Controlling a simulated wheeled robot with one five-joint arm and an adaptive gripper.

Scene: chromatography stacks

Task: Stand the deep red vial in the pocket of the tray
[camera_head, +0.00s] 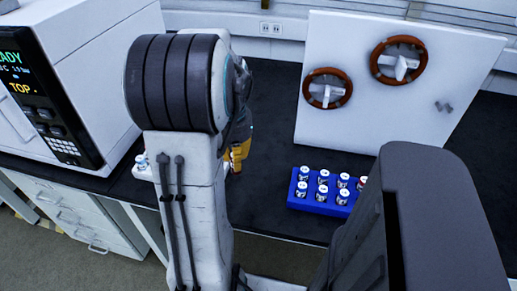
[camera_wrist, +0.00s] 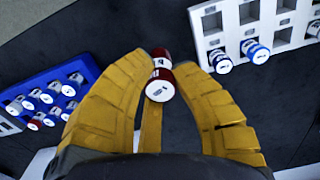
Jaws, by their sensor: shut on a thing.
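The deep red vial (camera_wrist: 160,84) is between the yellow fingers of my gripper (camera_wrist: 160,62) in the wrist view, its white-marked end facing the camera. My gripper is shut on it and holds it over the dark bench. In the head view my arm hides most of my gripper (camera_head: 238,157), and I cannot make out the held vial there. The white tray (camera_wrist: 231,24) with square pockets is at the upper right of the wrist view, apart from the vial. Several of its pockets look empty; blue vials (camera_wrist: 257,53) stand in others. The tray is mostly hidden in the head view.
A blue rack (camera_head: 300,203) with several white-capped vials is right of my arm; it also shows at left in the wrist view (camera_wrist: 77,62). A white panel with two brown-rimmed wheels (camera_head: 345,110) stands behind. An instrument (camera_head: 75,85) is at left. Dark bench between is clear.

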